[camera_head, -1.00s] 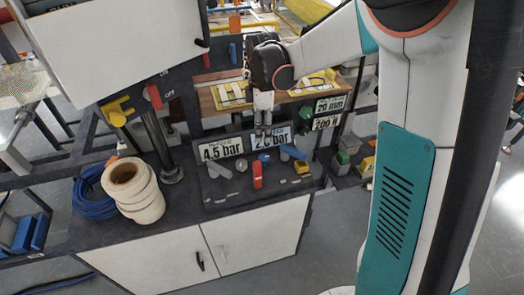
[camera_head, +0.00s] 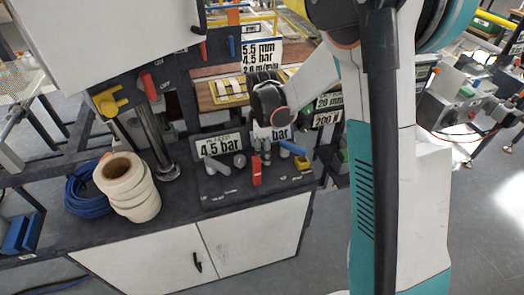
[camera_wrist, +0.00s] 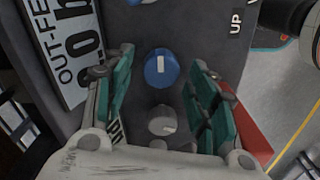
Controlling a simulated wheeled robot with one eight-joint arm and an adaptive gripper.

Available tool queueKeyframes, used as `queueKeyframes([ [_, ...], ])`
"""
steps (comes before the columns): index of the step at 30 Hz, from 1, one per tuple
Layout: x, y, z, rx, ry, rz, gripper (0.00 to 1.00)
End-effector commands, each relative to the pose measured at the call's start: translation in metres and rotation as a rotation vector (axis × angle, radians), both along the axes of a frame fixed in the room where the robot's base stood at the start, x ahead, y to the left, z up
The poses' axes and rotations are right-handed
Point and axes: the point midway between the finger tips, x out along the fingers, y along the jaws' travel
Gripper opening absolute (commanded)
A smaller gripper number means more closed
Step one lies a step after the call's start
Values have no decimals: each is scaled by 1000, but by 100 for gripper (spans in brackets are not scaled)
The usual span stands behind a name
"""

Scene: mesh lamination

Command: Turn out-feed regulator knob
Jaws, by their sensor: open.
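In the wrist view, a round blue knob (camera_wrist: 161,68) with a white mark sits on the dark panel, between the ends of my gripper's (camera_wrist: 163,82) teal fingers. The fingers are open, with a gap on both sides of it. A grey round knob (camera_wrist: 162,121) with a white mark lies nearer my palm. The OUT-FEED plate (camera_wrist: 68,50) is on the left, partly cut off. In the head view, my gripper (camera_head: 262,160) points down at the console, in front of the right-hand bar plate (camera_head: 284,132), and hides the knob beneath it.
Beside my gripper in the head view are a red handle (camera_head: 257,176), a blue lever (camera_head: 292,147), a grey lever (camera_head: 217,168) and a yellow part (camera_head: 302,163). The 4.5 bar plate (camera_head: 218,146) stands left. White tape rolls (camera_head: 137,205) stand on the counter's left.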

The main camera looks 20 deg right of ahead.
Motion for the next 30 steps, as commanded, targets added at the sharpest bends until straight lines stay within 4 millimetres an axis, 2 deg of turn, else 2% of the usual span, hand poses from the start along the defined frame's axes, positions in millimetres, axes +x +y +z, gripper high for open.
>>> queueKeyframes([
  [3,0,0,0,0,0,0,52],
  [9,0,0,0,0,0,0,8],
  [20,0,0,0,0,0,-30,8],
  [30,1,0,0,0,0,-234,8],
])
